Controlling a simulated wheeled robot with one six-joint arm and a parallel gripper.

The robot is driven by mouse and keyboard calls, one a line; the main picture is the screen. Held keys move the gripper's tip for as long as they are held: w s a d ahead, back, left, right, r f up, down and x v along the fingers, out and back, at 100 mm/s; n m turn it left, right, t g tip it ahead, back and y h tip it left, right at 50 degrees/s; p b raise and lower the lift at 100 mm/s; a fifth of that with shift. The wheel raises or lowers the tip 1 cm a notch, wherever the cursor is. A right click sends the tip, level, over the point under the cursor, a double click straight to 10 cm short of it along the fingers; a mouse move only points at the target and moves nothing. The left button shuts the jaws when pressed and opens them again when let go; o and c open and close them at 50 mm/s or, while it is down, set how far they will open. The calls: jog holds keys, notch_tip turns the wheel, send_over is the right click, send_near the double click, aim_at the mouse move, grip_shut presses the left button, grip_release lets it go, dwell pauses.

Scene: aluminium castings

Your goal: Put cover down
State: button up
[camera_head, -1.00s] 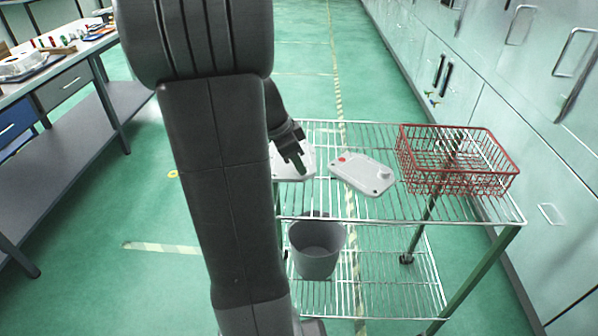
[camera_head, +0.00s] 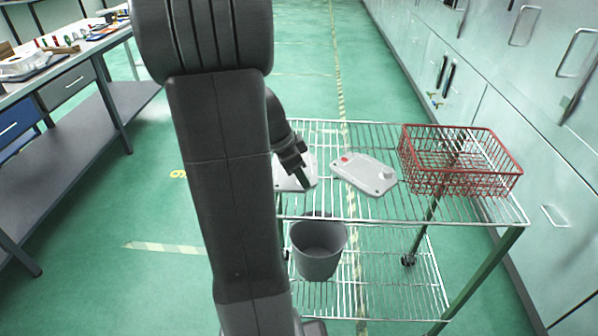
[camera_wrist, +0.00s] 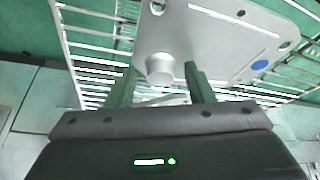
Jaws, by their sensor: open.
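A light grey cover (camera_head: 284,181) lies on the top wire shelf of the cart, partly hidden behind my arm. In the wrist view this cover (camera_wrist: 218,46) shows a round knob (camera_wrist: 160,68), a blue dot and holes near its edge. My gripper (camera_wrist: 160,84) is open, with its two fingers apart and the knob in line with the gap between them. I cannot tell whether they touch the cover. In the head view my gripper (camera_head: 304,180) is at the right part of this cover.
A red wire basket (camera_head: 460,188) stands at the right end of the cart's top shelf (camera_head: 420,209). A grey bin (camera_head: 318,262) stands on the lower shelf. A workbench (camera_head: 70,85) is at left and pale cabinets (camera_head: 500,100) at right.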

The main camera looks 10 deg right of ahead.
jog(key=shift+r, duration=0.1)
jog(key=p+v, duration=0.1)
jog(key=v, duration=1.1)
